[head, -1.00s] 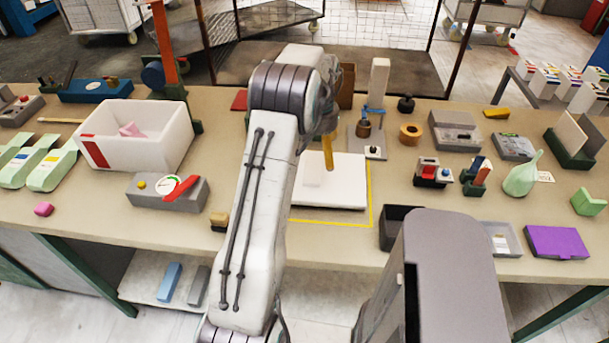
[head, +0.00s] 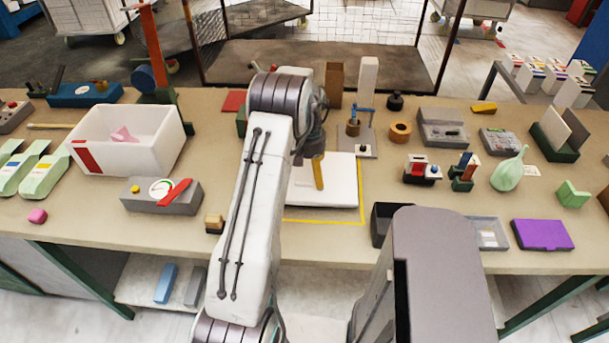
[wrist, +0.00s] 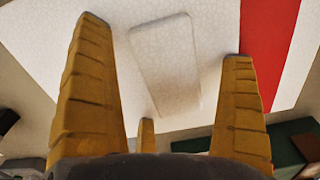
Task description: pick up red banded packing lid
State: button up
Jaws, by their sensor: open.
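The packing lid (head: 337,192) is a flat white slab lying on the bench inside a yellow taped outline. Its left part is hidden behind my arm in the head view. In the wrist view the white lid (wrist: 60,40) fills most of the picture. Its red band (wrist: 268,45) runs along the right side, and a raised white rectangular grip (wrist: 165,65) stands at its middle. My gripper (wrist: 163,40) is open and empty, with yellow fingers on either side of the raised grip. In the head view a yellow finger (head: 318,172) shows over the lid. I cannot tell whether it touches.
A white box (head: 110,157) with a red stripe stands at the left. A grey gauge unit (head: 150,203) sits in front of it. A stand with a post (head: 368,85) is behind the lid, and a black open bin (head: 388,220) is at its front right.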

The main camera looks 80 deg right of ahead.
jog(key=shift+c, duration=0.4)
jog(key=c, duration=1.1)
